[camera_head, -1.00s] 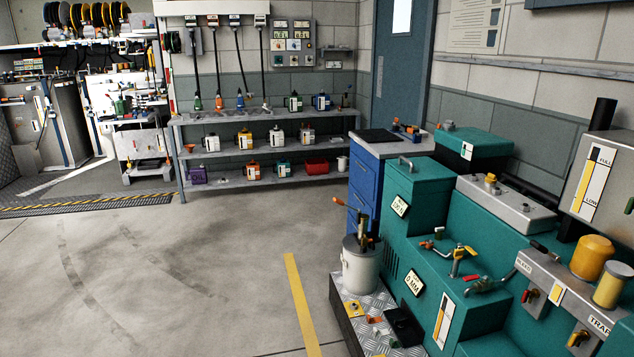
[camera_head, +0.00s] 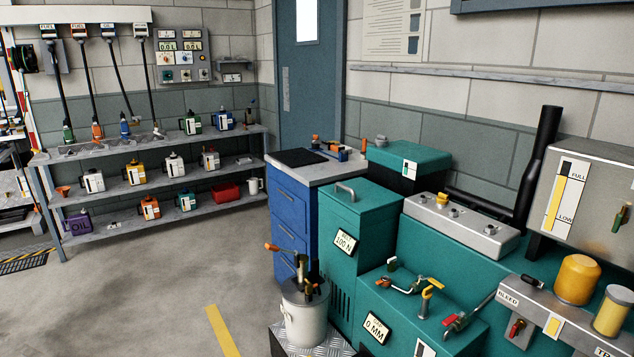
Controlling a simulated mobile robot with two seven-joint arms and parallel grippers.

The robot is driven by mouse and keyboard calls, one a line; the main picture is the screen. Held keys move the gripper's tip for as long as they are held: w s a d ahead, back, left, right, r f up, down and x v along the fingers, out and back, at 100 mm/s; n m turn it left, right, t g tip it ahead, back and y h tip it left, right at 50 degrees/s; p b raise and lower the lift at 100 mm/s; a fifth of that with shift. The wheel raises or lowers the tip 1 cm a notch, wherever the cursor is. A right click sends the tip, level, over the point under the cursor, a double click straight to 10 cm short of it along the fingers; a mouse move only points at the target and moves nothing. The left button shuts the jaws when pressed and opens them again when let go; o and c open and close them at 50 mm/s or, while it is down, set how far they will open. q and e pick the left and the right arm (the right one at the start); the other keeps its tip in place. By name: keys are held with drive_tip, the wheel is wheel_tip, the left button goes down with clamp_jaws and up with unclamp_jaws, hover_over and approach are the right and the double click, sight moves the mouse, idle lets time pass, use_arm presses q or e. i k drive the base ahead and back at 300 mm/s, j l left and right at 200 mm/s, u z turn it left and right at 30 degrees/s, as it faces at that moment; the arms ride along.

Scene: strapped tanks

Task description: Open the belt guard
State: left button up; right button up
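A tall teal housing (camera_head: 358,225) with a grey handle (camera_head: 346,191) on its lid stands right of the blue drawer cabinet. Its front carries a label (camera_head: 345,241) that reads 100 N. It looks like the belt guard, and its top looks closed. A lower teal block (camera_head: 400,305) in front of it carries a 0 MM label (camera_head: 376,329) and valves with yellow and red levers (camera_head: 433,286). Neither of my grippers shows in the head view.
A blue drawer cabinet (camera_head: 291,215) stands left of the teal housing. A white bucket (camera_head: 304,315) holding tools stands in front. A grey panel with yellow cylinders (camera_head: 577,279) is at right. Shelves of jugs (camera_head: 155,190) line the back. Open floor (camera_head: 130,290) lies at left.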

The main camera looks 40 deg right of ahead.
sight(362, 195)
drive_tip(key=i+z, duration=0.2)
drive_tip(key=i, duration=0.35)
drive_tip(key=i+j+z, duration=0.2)
drive_tip(key=i, duration=0.3)
drive_tip(key=i+j+z, duration=0.1)
drive_tip(key=i+z, duration=0.15)
drive_tip(key=z, duration=0.15)
drive_tip(key=i+j+z, duration=0.25)
drive_tip(key=z, duration=0.15)
drive_tip(key=i+j+z, duration=0.25)
drive_tip(key=z, duration=0.15)
drive_tip(key=i+j+z, duration=0.15)
drive_tip(key=j+z, duration=0.3)
drive_tip(key=l, duration=0.1)
